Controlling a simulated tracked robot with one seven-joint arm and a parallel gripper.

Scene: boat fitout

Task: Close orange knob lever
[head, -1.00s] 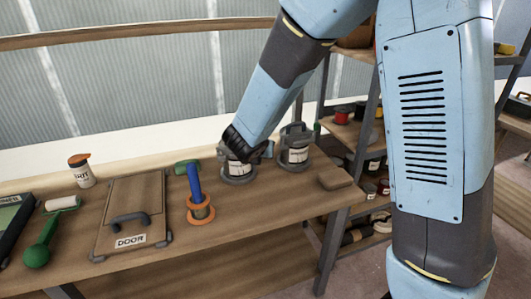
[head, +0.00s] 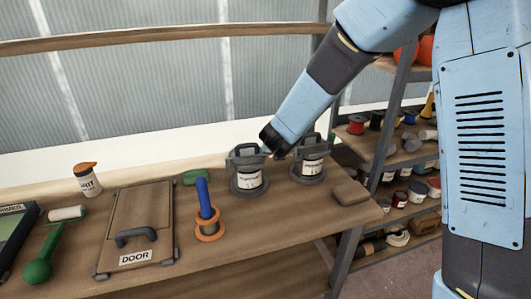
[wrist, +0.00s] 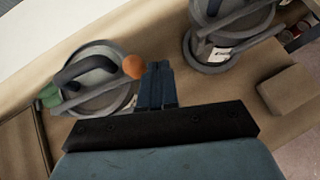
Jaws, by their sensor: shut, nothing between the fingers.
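Two grey round lever devices with white labels stand side by side on the wooden bench. In the head view I cannot make out the knob. The right device (head: 310,168) also shows in the wrist view (wrist: 215,50). My gripper (wrist: 160,68) is shut and empty, its fingertips just right of the orange knob. I cannot tell whether they touch it. In the head view the gripper (head: 277,146) is between the devices, towards the back.
On the bench are a blue handle in an orange ring (head: 208,225), a green item (head: 196,177), a board marked DOOR (head: 137,225), a green-handled roller (head: 45,258) and an orange-capped bottle (head: 87,180). A wooden block (head: 351,192) lies right. Shelves (head: 395,160) stand behind.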

